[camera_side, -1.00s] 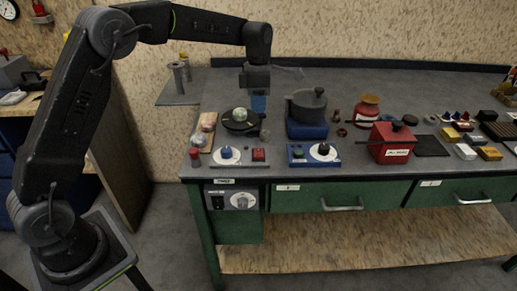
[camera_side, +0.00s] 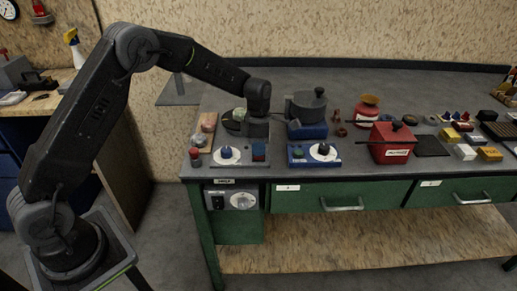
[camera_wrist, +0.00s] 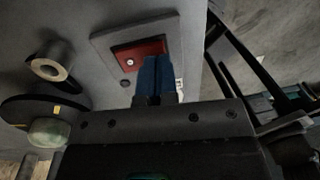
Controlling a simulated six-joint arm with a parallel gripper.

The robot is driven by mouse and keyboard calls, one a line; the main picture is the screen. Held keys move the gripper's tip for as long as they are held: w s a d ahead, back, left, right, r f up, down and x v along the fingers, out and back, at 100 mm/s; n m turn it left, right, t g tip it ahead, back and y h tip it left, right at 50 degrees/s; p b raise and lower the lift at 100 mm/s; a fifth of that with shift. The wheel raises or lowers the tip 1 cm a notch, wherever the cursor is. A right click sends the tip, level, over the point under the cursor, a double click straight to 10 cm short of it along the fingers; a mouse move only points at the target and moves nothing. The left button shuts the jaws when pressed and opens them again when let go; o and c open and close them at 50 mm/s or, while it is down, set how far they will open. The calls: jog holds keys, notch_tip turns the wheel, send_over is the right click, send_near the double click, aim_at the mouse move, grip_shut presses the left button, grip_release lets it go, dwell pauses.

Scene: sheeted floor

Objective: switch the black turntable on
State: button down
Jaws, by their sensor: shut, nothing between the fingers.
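The black turntable (camera_side: 230,127) stands at the left of the bench, partly behind my gripper, with a pale green ball (camera_side: 239,114) on it. It also shows at the left edge of the wrist view (camera_wrist: 25,108). In front of it is a grey control panel with a blue knob (camera_side: 226,152) and a red switch (camera_wrist: 138,50). My gripper (camera_side: 259,152) has blue fingers, shut together and empty. They point down at the red switch and cover part of it in the wrist view (camera_wrist: 155,75). I cannot tell whether they touch it.
A dark pot (camera_side: 306,105) on a blue base stands to the right, behind a blue control panel (camera_side: 314,155). A red box (camera_side: 391,143) stands further right. A red button post (camera_side: 195,157) is at the left edge. A metal cylinder (camera_wrist: 50,62) is near the turntable.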

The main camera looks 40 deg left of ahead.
jog(key=shift+f, duration=0.25)
jog(key=shift+s+d+f, duration=0.1)
jog(key=shift+f, duration=0.2)
jog(key=shift+w+a+r, duration=0.4)
jog(key=shift+w+a, duration=0.15)
dwell(0.4)
